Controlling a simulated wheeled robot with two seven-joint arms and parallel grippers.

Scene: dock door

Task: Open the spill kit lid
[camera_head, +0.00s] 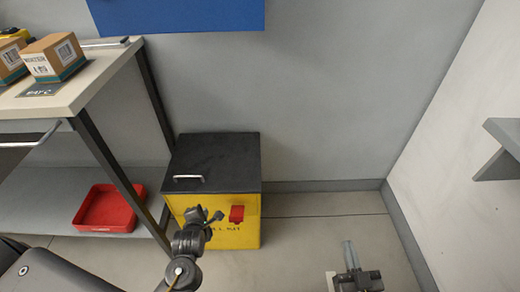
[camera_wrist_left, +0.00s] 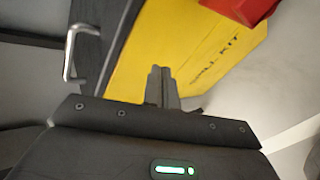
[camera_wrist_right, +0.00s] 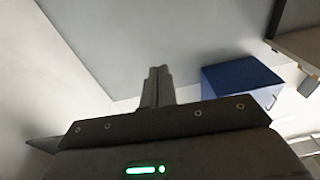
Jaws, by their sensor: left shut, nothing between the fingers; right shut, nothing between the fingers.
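The spill kit is a yellow box (camera_head: 228,236) on the floor with a black lid (camera_head: 222,157), which lies closed on top. A metal handle (camera_head: 188,178) sits near the lid's front left; it also shows in the left wrist view (camera_wrist_left: 72,55). A red part (camera_head: 236,213) is on the box front, with lettering below it. My left gripper (camera_head: 217,216) is shut and empty in front of the yellow face, below the handle; contact cannot be told. In the left wrist view its fingers (camera_wrist_left: 160,72) overlap the yellow face. My right gripper (camera_head: 348,246) is shut and empty, right of the box.
A bench (camera_head: 70,103) with cartons (camera_head: 54,58) on top stands to the left; its leg is close to the box. A red tray (camera_head: 105,209) lies on its lower shelf. A wall is behind the box, and a grey ledge (camera_head: 503,150) juts out at right. Floor right of the box is clear.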

